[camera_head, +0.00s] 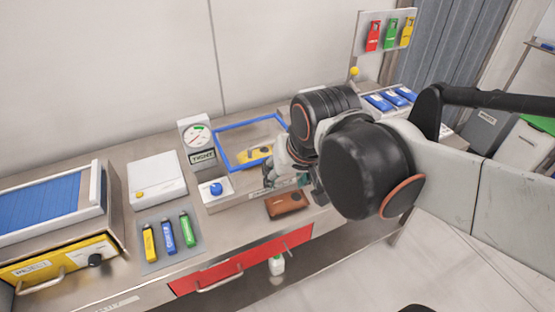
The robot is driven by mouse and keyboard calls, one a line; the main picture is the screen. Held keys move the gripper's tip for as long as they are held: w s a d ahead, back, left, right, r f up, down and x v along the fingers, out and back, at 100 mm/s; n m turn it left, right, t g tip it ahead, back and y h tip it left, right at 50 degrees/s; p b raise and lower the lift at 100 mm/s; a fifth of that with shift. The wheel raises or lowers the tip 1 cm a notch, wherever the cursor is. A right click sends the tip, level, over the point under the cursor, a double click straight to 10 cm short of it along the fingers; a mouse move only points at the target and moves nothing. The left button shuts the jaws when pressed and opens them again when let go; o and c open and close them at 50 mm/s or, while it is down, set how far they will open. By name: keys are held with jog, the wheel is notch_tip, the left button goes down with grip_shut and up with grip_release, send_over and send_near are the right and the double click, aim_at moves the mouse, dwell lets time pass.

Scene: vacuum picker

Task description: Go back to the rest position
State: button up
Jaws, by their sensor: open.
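My gripper (293,176) is partly hidden behind the dark joints of my own arm. Its visible fingers hang over the bench, close to a brown block-like item (286,203) and the blue-framed tray (218,147). A yellow item (254,154) lies inside the blue frame, just left of my gripper. The gripper shows no object in its jaws, and my arm reaches in from the right.
The bench holds a gauge (197,138) marked TIGHT, a box with a blue button (216,189), a white box (156,181), and a mat (150,255) with coloured tools. A red drawer (240,262) is below. A tag board (386,45) stands behind.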

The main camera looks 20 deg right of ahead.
jog(key=s+n+t+b, duration=0.1)
jog(key=s, duration=0.1)
jog(key=s+f+n+b, duration=0.1)
jog(key=shift+s+f+n+t, duration=0.15)
jog(key=shift+s+n+t, duration=0.2)
jog(key=shift+n+t, duration=0.05)
dwell(1.0)
